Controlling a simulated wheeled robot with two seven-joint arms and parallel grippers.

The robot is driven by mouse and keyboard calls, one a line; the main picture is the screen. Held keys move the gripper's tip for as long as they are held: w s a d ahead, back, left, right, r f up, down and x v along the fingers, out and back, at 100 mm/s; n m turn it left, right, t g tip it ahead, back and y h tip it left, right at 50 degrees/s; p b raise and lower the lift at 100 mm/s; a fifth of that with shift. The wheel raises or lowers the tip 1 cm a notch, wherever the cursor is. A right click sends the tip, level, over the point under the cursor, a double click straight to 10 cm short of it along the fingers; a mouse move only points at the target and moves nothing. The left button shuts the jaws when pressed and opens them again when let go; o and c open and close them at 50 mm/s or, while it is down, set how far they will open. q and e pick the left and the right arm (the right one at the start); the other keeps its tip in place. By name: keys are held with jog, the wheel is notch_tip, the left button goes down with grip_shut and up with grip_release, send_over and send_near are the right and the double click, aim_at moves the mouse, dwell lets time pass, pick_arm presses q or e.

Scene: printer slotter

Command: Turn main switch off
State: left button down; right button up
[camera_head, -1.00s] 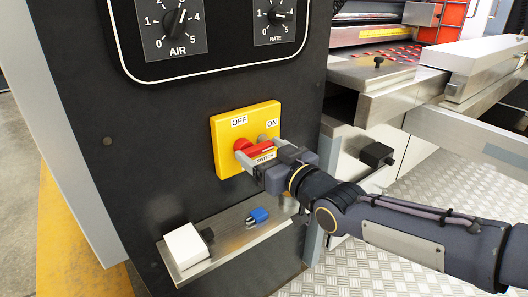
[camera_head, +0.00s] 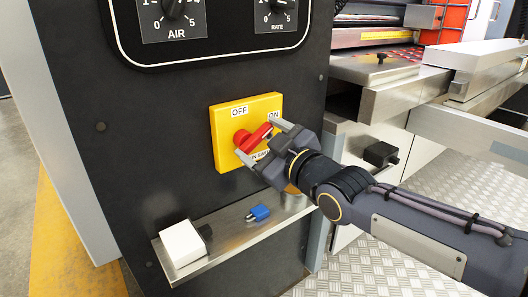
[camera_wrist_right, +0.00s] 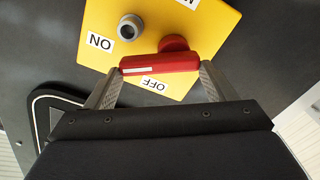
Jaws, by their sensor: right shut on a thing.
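The main switch is a red rotary handle (camera_head: 256,138) on a yellow plate (camera_head: 223,122) on the front of the black panel. The handle lies at a slant, with its upper right end toward the ON label (camera_head: 274,116). The OFF label (camera_head: 239,112) is at the plate's upper left. My right gripper (camera_head: 258,140) is shut on the handle, one finger at each end. In the right wrist view the red handle (camera_wrist_right: 160,64) sits between the two fingertips (camera_wrist_right: 161,72). A lower label is partly hidden by the gripper. My left gripper is out of view.
A metal shelf (camera_head: 228,238) below the switch bears a white box (camera_head: 183,243) and a small blue item (camera_head: 258,213). A round grey lock (camera_wrist_right: 130,26) is on the plate beside the handle. AIR and RATE dials sit above. Machine beds are at the right.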

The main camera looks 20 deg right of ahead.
jog(key=shift+a+f+n+b, duration=0.1)
jog(key=shift+n+b, duration=0.4)
jog(key=shift+n, duration=0.5)
jog(key=n, duration=0.2)
jog(key=shift+s+a+n+b, duration=0.1)
jog(key=shift+a+n+b, duration=0.05)
jog(key=shift+n+b, duration=0.2)
jog(key=n, duration=0.3)
jog(key=shift+s+a+r+n, duration=0.15)
jog(key=shift+a+r+n, duration=0.05)
jog(key=shift+a+n, duration=0.15)
jog(key=shift+s+a+f+n, duration=0.1)
jog(key=shift+a+n, duration=0.05)
jog(key=shift+n, duration=0.75)
jog(key=shift+a+n, duration=0.15)
jog(key=shift+n, duration=0.75)
jog(key=o, duration=1)
